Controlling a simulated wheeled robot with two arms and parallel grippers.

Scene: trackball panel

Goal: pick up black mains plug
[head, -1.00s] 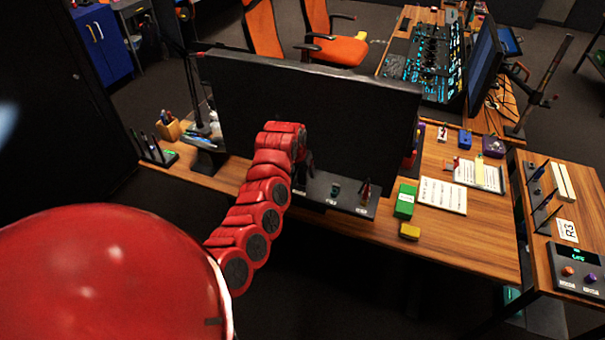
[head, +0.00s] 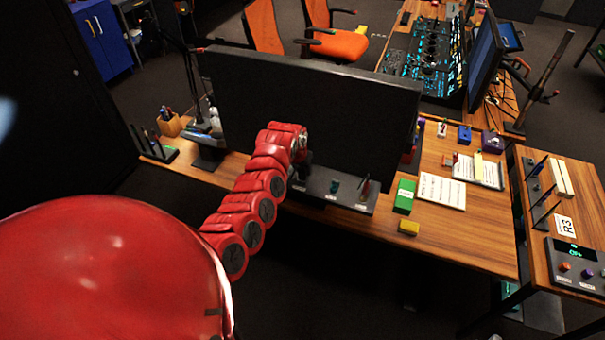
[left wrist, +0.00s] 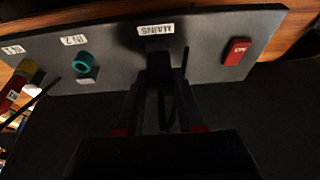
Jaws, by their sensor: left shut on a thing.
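The black mains plug (left wrist: 159,64) shows in the left wrist view as a dark block just below the MAINS label of the dark panel (left wrist: 200,72). My left gripper (left wrist: 160,98) is shut on it, with its dark fingers on either side. The plug's lower part is hard to make out against the dark fingers, and I cannot tell whether it is still seated in the panel. In the head view my left gripper (head: 301,168) is at the panel (head: 318,187), behind the large monitor, and the plug is not distinguishable there. My right gripper is not in view.
A teal ring (left wrist: 82,63) and a red switch (left wrist: 237,52) sit on the panel either side of the plug. The large black monitor (head: 350,110) stands close beside my left gripper. A green box (head: 404,197) and a yellow block (head: 408,228) lie to the right.

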